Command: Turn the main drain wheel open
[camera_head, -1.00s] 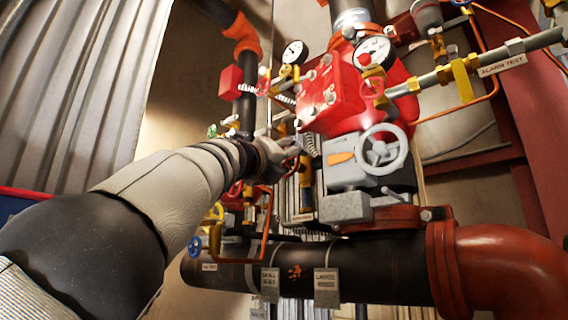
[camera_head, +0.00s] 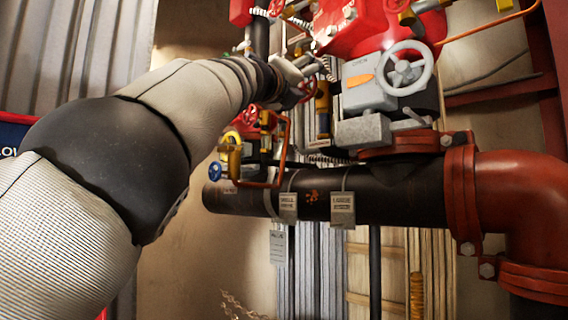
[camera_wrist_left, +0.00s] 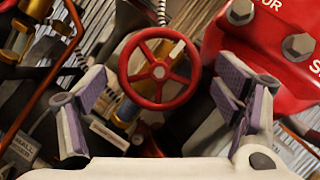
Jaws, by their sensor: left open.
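A red spoked handwheel (camera_wrist_left: 158,75) with a pale hub shows in the left wrist view, ahead of and between the two fingers of my left gripper. I see no label naming it, so I cannot be sure it is the main drain wheel. My left gripper (camera_head: 303,80) is open and empty, its purple-grey pads spread on either side of the wheel with gaps. In the head view my gripper and wrist largely hide this wheel. My right gripper is in neither view.
A grey handwheel (camera_head: 405,68) on a grey gearbox stands right of my gripper. A smaller red wheel (camera_head: 250,115), a blue wheel (camera_head: 215,170) and copper tubing sit below left. A black pipe (camera_head: 385,195) runs underneath. A red valve body (camera_wrist_left: 285,50) is close right.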

